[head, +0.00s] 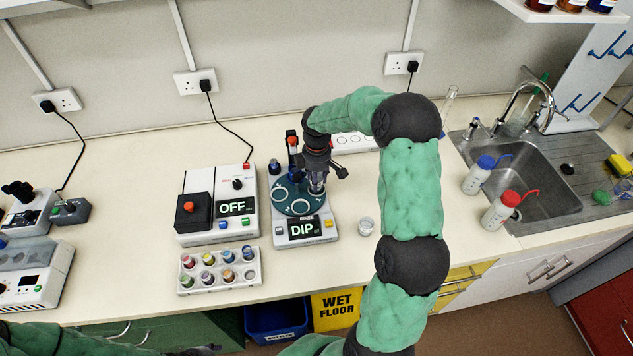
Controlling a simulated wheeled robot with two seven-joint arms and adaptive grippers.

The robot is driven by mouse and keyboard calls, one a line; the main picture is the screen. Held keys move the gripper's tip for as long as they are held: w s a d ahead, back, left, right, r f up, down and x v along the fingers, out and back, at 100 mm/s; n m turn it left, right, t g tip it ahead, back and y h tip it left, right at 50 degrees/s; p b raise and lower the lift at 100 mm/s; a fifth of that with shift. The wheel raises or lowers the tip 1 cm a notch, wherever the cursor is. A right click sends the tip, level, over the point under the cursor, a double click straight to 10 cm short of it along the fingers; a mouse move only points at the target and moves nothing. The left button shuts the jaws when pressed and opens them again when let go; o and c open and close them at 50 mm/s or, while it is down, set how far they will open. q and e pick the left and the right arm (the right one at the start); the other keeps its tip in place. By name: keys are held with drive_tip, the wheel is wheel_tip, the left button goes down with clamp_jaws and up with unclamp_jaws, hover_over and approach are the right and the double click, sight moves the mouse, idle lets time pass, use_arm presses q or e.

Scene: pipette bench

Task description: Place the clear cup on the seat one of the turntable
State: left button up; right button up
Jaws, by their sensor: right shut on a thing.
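The turntable (296,208) is a dark teal disc with white-ringed seats, on a base whose display reads DIP. My right gripper (318,176) points down over the right side of the disc. It is shut on a clear cup (317,188), which is small and partly hidden by the fingers. I cannot tell whether the cup touches a seat. Two ringed seats at the left and front of the disc look empty.
A box reading OFF (218,228) stands left of the turntable, with a white rack (219,272) of coloured vials in front. A power strip (353,143) lies behind. Wash bottles (500,212) and a sink (540,180) are at right. The bench front-centre is clear.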

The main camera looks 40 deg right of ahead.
drive_tip(key=shift+f, duration=0.5)
drive_tip(key=shift+f, duration=0.1)
drive_tip(key=o, duration=1.1)
wheel_tip(320, 180, up, 12)
drive_tip(key=shift+r+p, duration=0.15)
drive_tip(key=shift+p, duration=0.9)
